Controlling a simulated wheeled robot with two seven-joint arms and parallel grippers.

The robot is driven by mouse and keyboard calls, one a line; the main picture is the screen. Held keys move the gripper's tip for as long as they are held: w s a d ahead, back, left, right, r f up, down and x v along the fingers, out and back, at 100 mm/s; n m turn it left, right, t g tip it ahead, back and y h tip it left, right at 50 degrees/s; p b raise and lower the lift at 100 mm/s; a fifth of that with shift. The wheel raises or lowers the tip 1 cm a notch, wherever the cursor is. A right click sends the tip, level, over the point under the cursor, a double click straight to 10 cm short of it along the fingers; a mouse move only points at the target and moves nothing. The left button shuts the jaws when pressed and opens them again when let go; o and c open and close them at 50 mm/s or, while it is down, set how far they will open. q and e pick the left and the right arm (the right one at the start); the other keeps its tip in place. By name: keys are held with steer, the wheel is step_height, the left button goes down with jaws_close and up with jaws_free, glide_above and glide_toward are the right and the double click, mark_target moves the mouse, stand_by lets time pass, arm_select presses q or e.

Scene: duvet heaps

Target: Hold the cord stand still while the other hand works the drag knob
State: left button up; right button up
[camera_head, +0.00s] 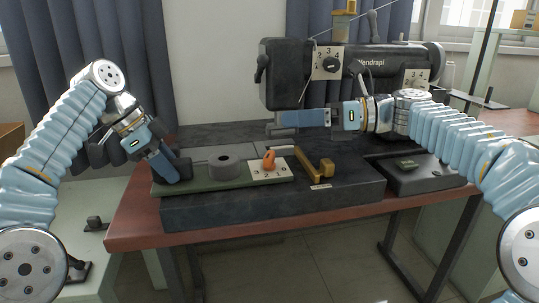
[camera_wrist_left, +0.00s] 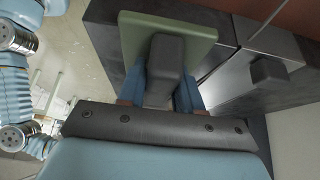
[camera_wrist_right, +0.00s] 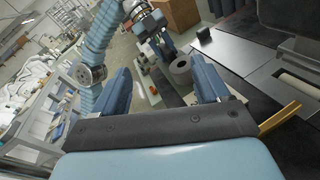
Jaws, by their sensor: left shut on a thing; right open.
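The cord stand has a green base (camera_head: 222,181) lying on the dark machine bed, with a grey block at its left end (camera_head: 183,167), a grey round spool (camera_head: 224,167) in the middle and an orange drag knob (camera_head: 269,160) on a numbered pale plate at its right. My left gripper (camera_head: 172,170) is shut on the grey block, which shows between the fingers in the left wrist view (camera_wrist_left: 165,72). My right gripper (camera_head: 287,124) is open and empty, above and behind the knob. The right wrist view shows the spool (camera_wrist_right: 181,70) and the orange knob (camera_wrist_right: 153,90) between its fingers.
A dark sewing machine (camera_head: 350,78) with numbered dials stands right behind my right gripper. A yellow-brown bracket (camera_head: 318,165) stands just right of the knob. A dark box (camera_head: 415,175) lies at the right on the red-brown table (camera_head: 130,215). The air above the spool is clear.

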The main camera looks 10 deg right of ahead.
mark_target(273, 154)
steer(key=d+f+h, duration=0.1)
steer(key=d+f+n+h, duration=0.1)
steer(key=d+f, duration=0.1)
steer(key=w+d+f+h, duration=0.1)
steer(key=d+f, duration=0.1)
steer(key=shift+d+f+n+t, duration=0.1)
steer(key=shift+f+n+t, duration=0.2)
steer(key=shift+n, duration=0.1)
steer(key=shift+w+f+h, duration=0.2)
steer(key=shift+h, duration=0.2)
steer(key=x, duration=1.1)
steer(key=shift+a+f, duration=0.1)
steer(key=shift+a, duration=0.1)
steer(key=shift+c, duration=0.3)
steer(key=c, duration=0.9)
